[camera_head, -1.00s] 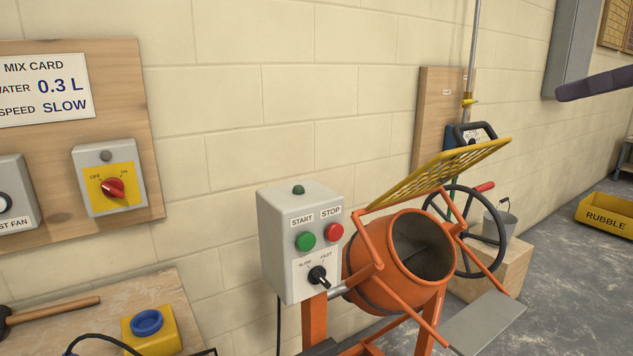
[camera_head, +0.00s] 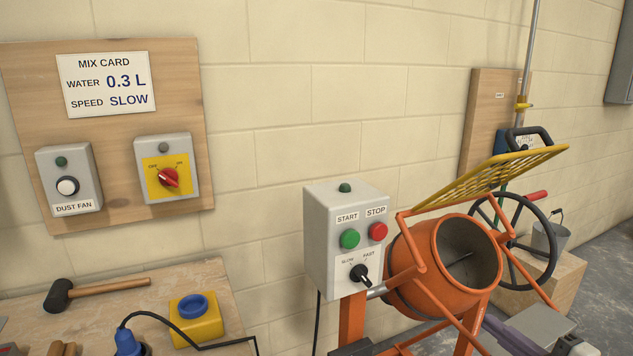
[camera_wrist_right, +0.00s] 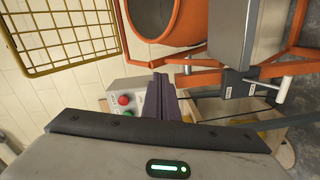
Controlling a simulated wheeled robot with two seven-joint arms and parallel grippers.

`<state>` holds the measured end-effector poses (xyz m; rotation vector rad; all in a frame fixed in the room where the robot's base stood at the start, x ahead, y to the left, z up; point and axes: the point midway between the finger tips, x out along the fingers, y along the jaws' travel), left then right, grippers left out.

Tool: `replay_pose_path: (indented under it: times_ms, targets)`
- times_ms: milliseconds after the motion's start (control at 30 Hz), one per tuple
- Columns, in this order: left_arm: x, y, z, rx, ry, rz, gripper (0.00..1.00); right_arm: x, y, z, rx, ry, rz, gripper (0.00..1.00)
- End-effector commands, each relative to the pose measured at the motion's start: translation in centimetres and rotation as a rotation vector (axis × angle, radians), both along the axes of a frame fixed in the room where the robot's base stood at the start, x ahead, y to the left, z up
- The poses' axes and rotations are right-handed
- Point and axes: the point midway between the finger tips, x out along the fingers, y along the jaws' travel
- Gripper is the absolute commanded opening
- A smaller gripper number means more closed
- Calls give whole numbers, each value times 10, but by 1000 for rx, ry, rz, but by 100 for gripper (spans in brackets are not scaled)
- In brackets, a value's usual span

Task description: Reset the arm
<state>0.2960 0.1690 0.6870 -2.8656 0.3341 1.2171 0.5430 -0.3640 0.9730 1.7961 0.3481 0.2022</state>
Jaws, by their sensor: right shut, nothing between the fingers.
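My right gripper (camera_head: 492,323) shows at the lower right of the head view as a dark purple finger shape, in front of the lower part of the mixer. In the right wrist view its two dark purple fingers (camera_wrist_right: 161,80) lie together, with nothing between them. They point toward the orange mixer (camera_head: 432,270), whose drum (camera_wrist_right: 160,25) shows at the top of that view. My left gripper is in neither view.
The control box (camera_head: 345,235) with START and STOP buttons stands left of the drum. A yellow grille (camera_head: 490,180) is raised above the drum. A bench (camera_head: 110,300) holds a mallet (camera_head: 110,288) and a yellow block (camera_head: 196,318). A bucket (camera_head: 546,238) stands behind the wheel.

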Motion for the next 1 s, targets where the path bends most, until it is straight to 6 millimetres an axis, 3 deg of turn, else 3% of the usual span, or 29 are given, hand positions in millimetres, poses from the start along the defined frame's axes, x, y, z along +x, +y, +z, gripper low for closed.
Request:
replay_pose_path:
  times_ms: [33,200,300,400,500,667,1000]
  targets:
    - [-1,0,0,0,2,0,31,-15,12,-38,121,84,-55,0]
    - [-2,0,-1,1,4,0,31,-75,52,-147,470,370,-252,0]
    - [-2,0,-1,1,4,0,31,-119,85,-199,653,540,-364,0]
    - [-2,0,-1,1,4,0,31,-165,120,-239,813,702,-470,0]
    - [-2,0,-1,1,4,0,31,-203,153,-265,937,836,-554,0]
    - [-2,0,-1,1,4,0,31,-240,187,-283,1052,966,-632,0]
    - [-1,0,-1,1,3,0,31,-249,196,-287,1079,998,-650,0]
